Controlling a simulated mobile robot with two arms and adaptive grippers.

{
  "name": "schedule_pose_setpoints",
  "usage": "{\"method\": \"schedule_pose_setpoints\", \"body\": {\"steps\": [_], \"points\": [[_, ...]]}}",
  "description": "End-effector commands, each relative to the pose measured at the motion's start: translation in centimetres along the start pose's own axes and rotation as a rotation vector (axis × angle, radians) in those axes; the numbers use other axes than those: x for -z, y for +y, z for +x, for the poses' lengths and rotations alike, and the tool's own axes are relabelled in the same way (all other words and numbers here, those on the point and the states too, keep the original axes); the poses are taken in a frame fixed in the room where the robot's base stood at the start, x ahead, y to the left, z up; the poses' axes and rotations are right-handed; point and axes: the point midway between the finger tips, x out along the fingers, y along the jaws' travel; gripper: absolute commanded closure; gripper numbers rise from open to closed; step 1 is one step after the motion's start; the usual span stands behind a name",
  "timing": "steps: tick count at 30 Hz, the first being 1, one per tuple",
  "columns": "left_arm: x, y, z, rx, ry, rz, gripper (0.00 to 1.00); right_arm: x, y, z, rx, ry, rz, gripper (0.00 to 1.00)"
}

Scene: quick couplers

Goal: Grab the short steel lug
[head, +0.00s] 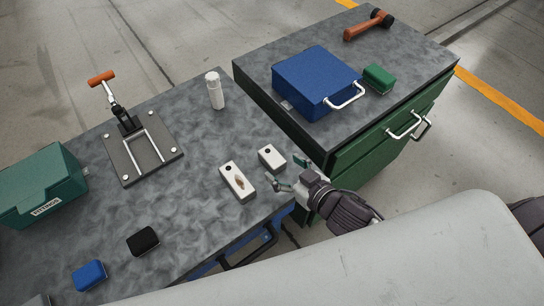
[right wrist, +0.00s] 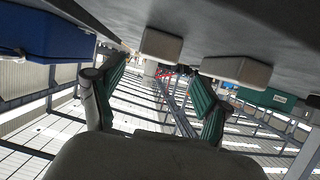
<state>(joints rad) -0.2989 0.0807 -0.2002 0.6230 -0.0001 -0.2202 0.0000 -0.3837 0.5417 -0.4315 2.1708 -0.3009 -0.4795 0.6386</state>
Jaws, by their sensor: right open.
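The short steel lug (head: 272,158) is a pale block with a dark hole, lying near the right edge of the grey bench. It also shows in the right wrist view (right wrist: 162,46). A longer pale lug (head: 238,181) with a hole and a brownish oval mark lies just left of it; it shows in the right wrist view too (right wrist: 237,70). My right gripper (head: 288,174) is open and empty at the bench edge, its green-padded fingers spread just short of the short lug. In the right wrist view the short lug appears beyond the gap between the fingers (right wrist: 158,77). My left gripper is out of view.
A clamp on a plate (head: 160,165), a white bottle (head: 215,92), a green box (head: 40,185), a black block (head: 143,241) and a blue block (head: 90,274) stand on the bench. A green cabinet (head: 350,160) holds a blue case (head: 312,80).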

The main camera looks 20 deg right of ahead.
Motion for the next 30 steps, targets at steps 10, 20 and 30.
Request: {"method": "schedule_pose_setpoints", "body": {"steps": [10,20,30], "points": [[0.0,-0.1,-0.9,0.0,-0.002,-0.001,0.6,0.3,0.5,4.0,-0.001,0.002,-0.002,0.23],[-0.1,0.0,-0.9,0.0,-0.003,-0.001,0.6,0.1,0.5,5.5,0.0,0.0,-0.001,0.23],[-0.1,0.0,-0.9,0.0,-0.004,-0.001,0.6,0.1,0.5,5.4,-0.001,0.0,-0.001,0.7]]}}
